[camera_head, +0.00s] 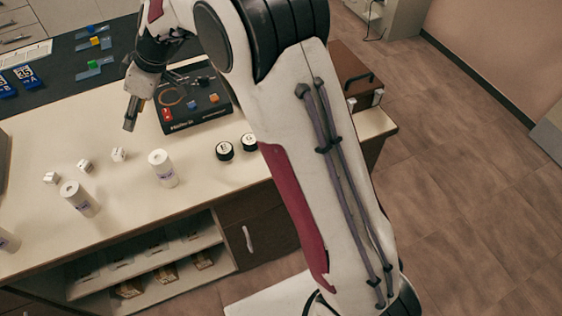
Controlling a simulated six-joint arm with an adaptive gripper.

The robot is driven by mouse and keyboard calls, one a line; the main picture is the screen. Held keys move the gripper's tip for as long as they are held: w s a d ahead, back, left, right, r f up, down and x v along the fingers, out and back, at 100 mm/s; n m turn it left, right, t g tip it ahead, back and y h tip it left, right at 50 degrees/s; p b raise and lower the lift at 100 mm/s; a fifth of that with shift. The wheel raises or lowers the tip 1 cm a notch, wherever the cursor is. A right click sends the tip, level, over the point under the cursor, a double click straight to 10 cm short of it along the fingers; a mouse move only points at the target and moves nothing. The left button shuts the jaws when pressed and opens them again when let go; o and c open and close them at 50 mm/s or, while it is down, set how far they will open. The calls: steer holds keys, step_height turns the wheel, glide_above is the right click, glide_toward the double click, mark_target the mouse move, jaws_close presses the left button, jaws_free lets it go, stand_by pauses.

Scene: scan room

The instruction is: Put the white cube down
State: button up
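Several white cubes with small dark marks stand on the pale tabletop: a left one (51,178), a middle one (86,165) and a right one (119,154). My gripper (131,118) points down above the table, higher in the picture than the right cube. I see its fingers nearly edge-on, so the gap between them does not show. No cube is visible in it, and the three cubes are clear of it.
White cylinders (162,168) (80,198) stand nearer the front edge. Two black-lidded jars (224,151) (249,142) are at the right. A black board (195,112) with small parts lies behind. Bare tabletop (60,115) lies left of my gripper.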

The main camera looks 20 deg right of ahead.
steer(key=s+d+r+m+t+h, duration=0.1)
steer(key=s+d+r+m, duration=0.2)
steer(key=s+d+r, duration=0.4)
steer(key=s+d+r+m+h, duration=0.1)
steer(key=s+d+r+m, duration=0.2)
steer(key=s+d+r, duration=0.5)
steer(key=s+d+f+m+h, duration=0.1)
steer(key=s+d+m, duration=0.1)
steer(key=s, duration=0.5)
steer(key=s+d+f+m+t+h, duration=0.1)
steer(key=s+d+f+m, duration=0.1)
steer(key=s+d, duration=0.2)
steer(key=s+d+f+m+h, duration=0.1)
steer(key=s+d+f+m, duration=0.1)
steer(key=s, duration=0.8)
steer(key=shift+d+t+h, duration=0.3)
steer(key=shift+d+t, duration=0.1)
steer(key=shift+d, duration=0.3)
